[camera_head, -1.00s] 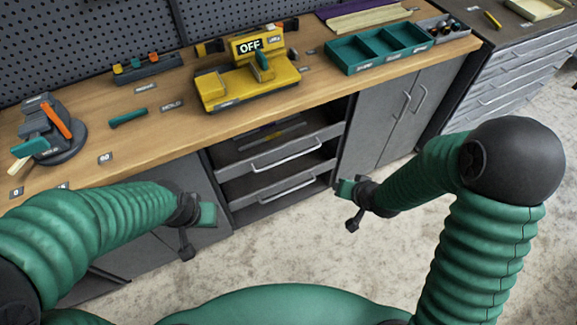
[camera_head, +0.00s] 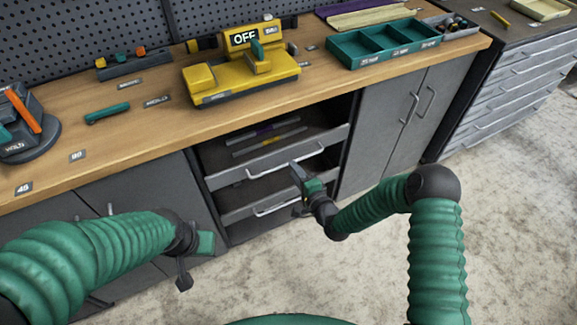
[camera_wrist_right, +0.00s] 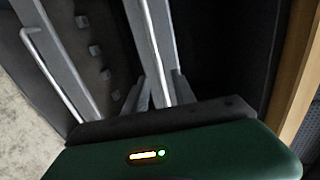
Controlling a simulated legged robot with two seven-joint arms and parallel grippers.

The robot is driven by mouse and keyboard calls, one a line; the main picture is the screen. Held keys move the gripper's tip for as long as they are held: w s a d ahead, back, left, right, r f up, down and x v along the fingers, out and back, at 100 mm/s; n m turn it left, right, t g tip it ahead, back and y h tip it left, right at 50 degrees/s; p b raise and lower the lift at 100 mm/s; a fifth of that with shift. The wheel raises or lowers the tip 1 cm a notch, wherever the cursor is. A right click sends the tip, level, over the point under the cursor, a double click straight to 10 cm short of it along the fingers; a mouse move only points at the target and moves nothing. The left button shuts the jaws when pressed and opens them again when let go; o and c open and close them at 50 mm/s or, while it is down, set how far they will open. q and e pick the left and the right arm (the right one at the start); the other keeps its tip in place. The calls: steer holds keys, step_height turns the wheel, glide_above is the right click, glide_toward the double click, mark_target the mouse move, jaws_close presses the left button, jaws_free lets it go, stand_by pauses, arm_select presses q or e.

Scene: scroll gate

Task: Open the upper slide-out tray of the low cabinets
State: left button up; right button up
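The low cabinet's upper slide-out tray (camera_head: 225,177) has a grey front with a long bar handle (camera_head: 262,173). A purple strip and a yellow strip lie inside it. My right gripper (camera_head: 300,172) is at the upper handle, right of its middle, and partly covers it. In the right wrist view, the upper handle (camera_wrist_right: 147,35) runs down between the two spread fingers (camera_wrist_right: 163,90). I see no clear grip on the bar. My left gripper (camera_head: 192,243) hangs in front of the left cabinet doors, away from the tray; its fingers are not clear.
A lower tray with its own handle (camera_head: 275,206) sits below; that handle also shows in the right wrist view (camera_wrist_right: 58,80). Closed grey doors (camera_head: 385,135) flank the opening. The bench top (camera_head: 130,135) holds a yellow device and a green bin. The floor in front is clear.

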steer(key=b+x, duration=0.1)
steer(key=x, duration=0.4)
steer(key=shift+a+f, duration=0.1)
steer(key=shift+c, duration=0.2)
jaws_close()
steer(key=shift+s+f, duration=0.1)
steer(key=shift+f, duration=0.05)
stand_by(0.9)
